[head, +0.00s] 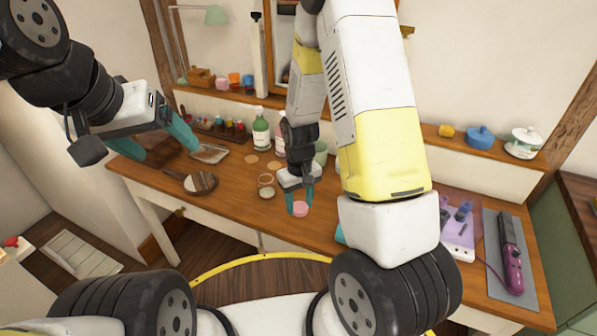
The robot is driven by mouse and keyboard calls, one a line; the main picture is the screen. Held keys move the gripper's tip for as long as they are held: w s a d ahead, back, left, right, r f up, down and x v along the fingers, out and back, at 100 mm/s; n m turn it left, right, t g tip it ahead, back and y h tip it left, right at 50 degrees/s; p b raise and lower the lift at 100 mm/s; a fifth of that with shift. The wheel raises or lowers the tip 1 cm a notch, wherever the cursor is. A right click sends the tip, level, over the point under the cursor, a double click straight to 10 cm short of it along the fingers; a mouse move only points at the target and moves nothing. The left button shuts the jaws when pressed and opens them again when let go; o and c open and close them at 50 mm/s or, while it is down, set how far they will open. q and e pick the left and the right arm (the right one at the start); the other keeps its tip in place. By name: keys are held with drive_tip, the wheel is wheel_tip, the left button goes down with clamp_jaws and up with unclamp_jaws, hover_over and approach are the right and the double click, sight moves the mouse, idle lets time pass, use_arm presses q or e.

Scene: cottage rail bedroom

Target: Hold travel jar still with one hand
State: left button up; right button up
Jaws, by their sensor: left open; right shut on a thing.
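A small round pink thing (300,209), which looks like the travel jar, is near the front edge of the wooden desk (232,207). My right gripper (299,205) points down with its teal fingers shut on it. The fingers hide its sides, and I cannot tell whether it touches the desk. My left gripper (164,150) is open and empty above the left end of the desk, well away from the jar.
Small round items (267,192) lie left of the jar. A round dark-and-light item (200,182) and a tray (210,153) lie farther left. A green bottle (260,130) stands behind. A purple tool (511,255) lies on a grey mat (520,290) at right.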

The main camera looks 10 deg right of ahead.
drive_tip(key=s, duration=0.1)
drive_tip(key=s+a, duration=0.1)
drive_tip(key=s, duration=0.1)
drive_tip(key=s+a, duration=0.1)
drive_tip(key=shift+s+a+r, duration=0.25)
drive_tip(key=shift+s, duration=0.05)
